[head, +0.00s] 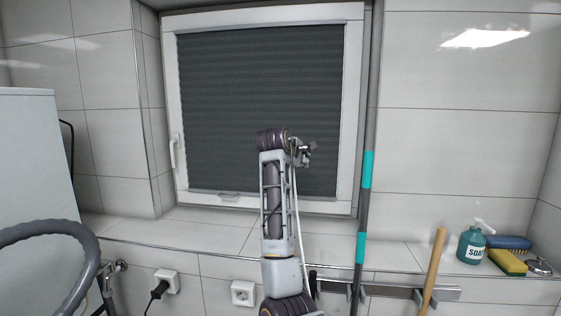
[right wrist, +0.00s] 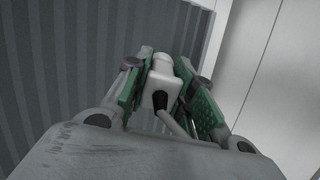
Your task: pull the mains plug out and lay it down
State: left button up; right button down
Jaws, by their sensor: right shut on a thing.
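My right arm rises up the middle of the head view, and its gripper (head: 307,149) is high in front of the dark window blind. In the right wrist view, the right gripper (right wrist: 165,92) has its green pads shut on both sides of a white mains plug (right wrist: 157,96). A black sleeve and a pale cable come out of the plug towards the camera. In the head view a white cable (head: 298,225) hangs down beside the arm. The plug is clear of any socket. An empty wall socket (head: 243,293) shows below the ledge. My left gripper is out of view.
Another socket (head: 168,281) at lower left has a black plug in it. The tiled ledge (head: 210,232) is bare left of my arm. A soap bottle (head: 472,244), sponge (head: 508,262) and brush stand at right. A grey pole and a wooden handle (head: 433,270) rise nearby.

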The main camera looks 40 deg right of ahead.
jog(key=s+d+f+m+g, duration=0.3)
jog(key=d+f+m+g, duration=0.15)
jog(key=d+f, duration=0.4)
jog(key=s+a+f, duration=0.1)
jog(key=s+f, duration=0.2)
jog(key=f, duration=0.9)
jog(key=shift+s+n+y, duration=0.15)
jog(key=shift+n+y, duration=0.2)
jog(key=shift+y, duration=0.05)
jog(key=shift+f+b, duration=0.35)
jog(key=shift+f, duration=3)
